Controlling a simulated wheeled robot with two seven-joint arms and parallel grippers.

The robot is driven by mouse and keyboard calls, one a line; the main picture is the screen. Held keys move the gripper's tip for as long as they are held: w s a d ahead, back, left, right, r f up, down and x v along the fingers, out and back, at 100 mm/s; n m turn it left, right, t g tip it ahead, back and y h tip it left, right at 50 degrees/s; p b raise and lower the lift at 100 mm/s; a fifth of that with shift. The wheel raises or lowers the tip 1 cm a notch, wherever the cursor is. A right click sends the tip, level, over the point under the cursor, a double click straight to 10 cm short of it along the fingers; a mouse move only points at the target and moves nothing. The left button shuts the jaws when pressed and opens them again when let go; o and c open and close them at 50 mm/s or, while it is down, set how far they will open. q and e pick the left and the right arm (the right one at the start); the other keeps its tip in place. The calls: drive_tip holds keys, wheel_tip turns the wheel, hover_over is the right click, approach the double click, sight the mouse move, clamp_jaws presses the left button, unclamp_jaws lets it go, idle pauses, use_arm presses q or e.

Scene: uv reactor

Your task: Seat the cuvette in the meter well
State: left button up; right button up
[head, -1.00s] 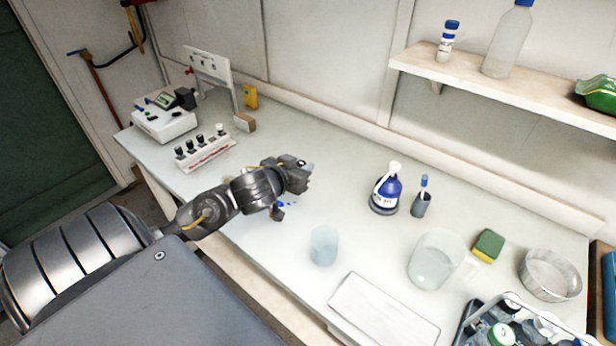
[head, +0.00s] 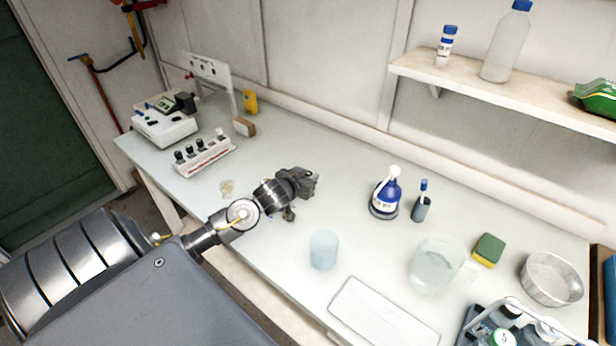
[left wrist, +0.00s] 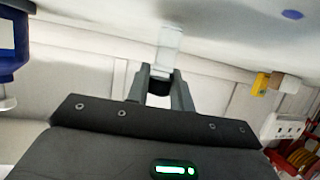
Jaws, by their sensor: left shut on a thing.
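My left gripper (head: 312,184) is over the middle of the bench in the head view. In the left wrist view its fingers (left wrist: 166,92) are shut on a clear cuvette (left wrist: 169,45) by its dark cap end; the clear body sticks out past the fingertips. In the head view the cuvette cannot be made out. The white meter (head: 165,122) stands at the far left end of the bench, with a dark raised lid (head: 186,102) on its right side. The inside of its well cannot be seen. My right gripper is not in view.
A blue-tinted beaker (head: 323,250) and a blue-and-white bottle (head: 385,194) stand near the gripper. A small crumpled thing (head: 227,188) lies left of it.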

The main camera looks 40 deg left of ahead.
use_arm(q)
drive_tip(key=shift+f, duration=0.2)
drive_tip(key=shift+f, duration=0.15)
drive_tip(key=o, duration=0.9)
drive_tip(key=shift+o, duration=0.2)
drive_tip(key=b+v, duration=0.1)
drive_tip(key=v, duration=1.1)
